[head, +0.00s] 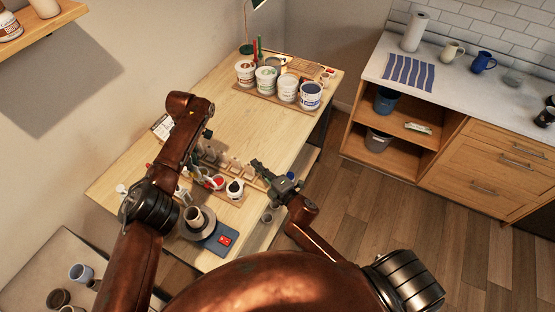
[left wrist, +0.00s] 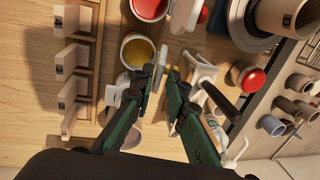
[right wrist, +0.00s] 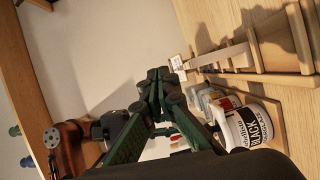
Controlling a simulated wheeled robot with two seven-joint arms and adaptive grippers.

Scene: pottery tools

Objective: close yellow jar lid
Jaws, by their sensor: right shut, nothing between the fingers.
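The yellow jar (left wrist: 137,50) stands uncapped in the left wrist view, with yellow paint inside. A thin pale yellowish edge (left wrist: 163,55) beside its rim may be its lid, seen nearly edge-on. My left gripper (left wrist: 168,72) has its fingertips apart, just right of the jar's mouth. The pale edge lies close to its tips; contact cannot be made out. In the head view my left arm largely hides this gripper, and I cannot pick out the yellow jar there. My right gripper (head: 257,165) is shut and empty over the right side of the table; its closed fingers show in the right wrist view (right wrist: 160,76).
A red paint jar (left wrist: 150,8) and a red-lidded jar (left wrist: 248,78) stand near the left gripper. A wooden rack (left wrist: 80,70) is to its left. Large paint tubs (head: 286,90) line the table's back. The middle of the table (head: 240,130) is clear.

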